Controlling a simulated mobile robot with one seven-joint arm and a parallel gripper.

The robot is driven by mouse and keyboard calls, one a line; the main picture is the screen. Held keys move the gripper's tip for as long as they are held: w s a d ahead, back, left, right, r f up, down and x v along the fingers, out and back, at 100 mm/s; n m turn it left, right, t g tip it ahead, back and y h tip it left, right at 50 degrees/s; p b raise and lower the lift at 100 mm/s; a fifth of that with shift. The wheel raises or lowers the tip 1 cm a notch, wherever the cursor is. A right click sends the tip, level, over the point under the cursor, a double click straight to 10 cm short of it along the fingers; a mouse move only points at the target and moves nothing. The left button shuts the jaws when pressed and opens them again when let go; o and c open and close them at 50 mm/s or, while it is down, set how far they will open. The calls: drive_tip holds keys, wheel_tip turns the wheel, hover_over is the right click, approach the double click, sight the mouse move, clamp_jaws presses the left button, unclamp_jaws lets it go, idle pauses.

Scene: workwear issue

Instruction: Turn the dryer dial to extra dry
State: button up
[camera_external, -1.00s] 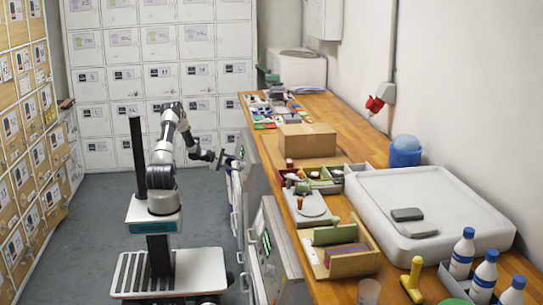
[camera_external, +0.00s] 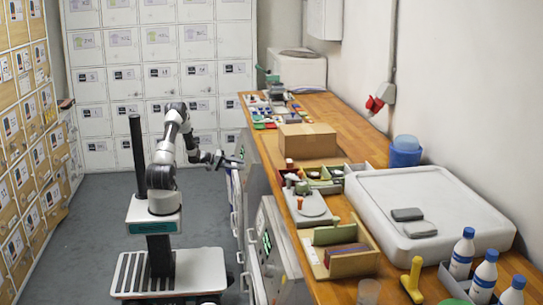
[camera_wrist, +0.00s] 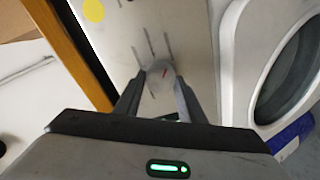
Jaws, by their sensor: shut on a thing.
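My gripper (camera_wrist: 159,92) is shut on the dial, one finger on each side. In the external view my gripper (camera_external: 228,161) reaches right to the front of the grey machine (camera_external: 251,172) under the counter; the dial is too small to make out there.
A round dark door window (camera_wrist: 290,75) in a pale surround lies right of the dial in the wrist view. The wooden counter (camera_external: 345,128) above carries a cardboard box (camera_external: 306,141) and several small items. Grey floor (camera_external: 205,215) is open around my base.

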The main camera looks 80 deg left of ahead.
drive_tip(key=shift+m, duration=0.3)
drive_tip(key=o, duration=1)
drive_tip(key=shift+o, duration=0.2)
drive_tip(key=shift+s, duration=0.1)
drive_tip(key=p+v, duration=0.2)
drive_tip(key=v, duration=1.5)
drive_tip(key=shift+p, duration=0.3)
drive_tip(key=shift+s+r, duration=0.15)
